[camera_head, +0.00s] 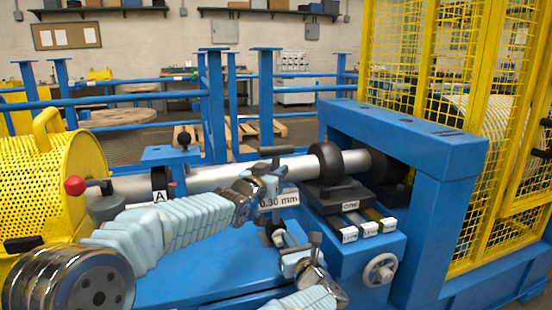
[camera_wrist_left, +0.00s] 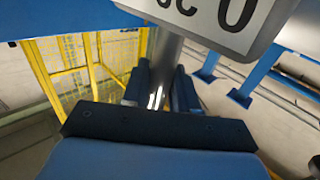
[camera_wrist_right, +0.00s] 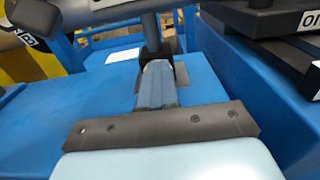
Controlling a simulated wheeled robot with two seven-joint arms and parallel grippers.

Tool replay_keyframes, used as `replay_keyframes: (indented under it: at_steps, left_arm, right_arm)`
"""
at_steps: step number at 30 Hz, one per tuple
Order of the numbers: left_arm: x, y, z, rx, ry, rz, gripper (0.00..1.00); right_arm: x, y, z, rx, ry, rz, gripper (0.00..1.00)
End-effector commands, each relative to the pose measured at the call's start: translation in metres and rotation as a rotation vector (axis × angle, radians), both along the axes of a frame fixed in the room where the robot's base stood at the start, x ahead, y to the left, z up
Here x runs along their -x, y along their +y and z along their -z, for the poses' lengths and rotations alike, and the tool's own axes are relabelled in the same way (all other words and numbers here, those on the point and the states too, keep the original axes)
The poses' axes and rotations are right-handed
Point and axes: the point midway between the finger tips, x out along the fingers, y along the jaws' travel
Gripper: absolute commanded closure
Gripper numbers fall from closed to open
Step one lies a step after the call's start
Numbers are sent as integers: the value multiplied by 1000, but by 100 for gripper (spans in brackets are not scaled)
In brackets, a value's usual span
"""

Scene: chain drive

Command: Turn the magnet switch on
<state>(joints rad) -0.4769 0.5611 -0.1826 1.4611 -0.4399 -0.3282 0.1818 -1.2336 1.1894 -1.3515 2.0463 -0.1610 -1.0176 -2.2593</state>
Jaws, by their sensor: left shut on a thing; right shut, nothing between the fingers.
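A gauge with a "0.30 mm" sign (camera_head: 279,200) stands in front of the silver shaft (camera_head: 225,177). My left gripper (camera_head: 264,178) is shut on the gauge's grey post, just below the sign. The post (camera_wrist_left: 165,68) shows between its fingers in the left wrist view. My right gripper (camera_head: 297,251) is lower, near the foot of the gauge. In the right wrist view its shut, empty fingers (camera_wrist_right: 157,82) point at a small black block (camera_wrist_right: 151,54) under a dark post. I cannot tell whether they touch it. The magnet switch itself cannot be clearly made out.
A black bearing housing (camera_head: 325,165) carries the shaft on the right. Labelled shim slots (camera_head: 367,228) and a handwheel (camera_head: 379,270) are beside my right gripper. A yellow perforated guard (camera_head: 35,190) is at the left, and a blue frame (camera_head: 430,200) at the right.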

Motion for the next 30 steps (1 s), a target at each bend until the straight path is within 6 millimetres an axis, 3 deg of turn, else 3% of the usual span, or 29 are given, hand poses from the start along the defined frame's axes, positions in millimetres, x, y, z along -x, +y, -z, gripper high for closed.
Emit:
replay_keyframes:
  at_steps: [16,30]
  left_arm:
    - [0,0,0,0,0,0,100]
    - [0,0,0,0,0,0,100]
  right_arm:
    - [1,-6,-7,0,-1,-1,100]
    - [53,-23,-7,-1,-1,0,100]
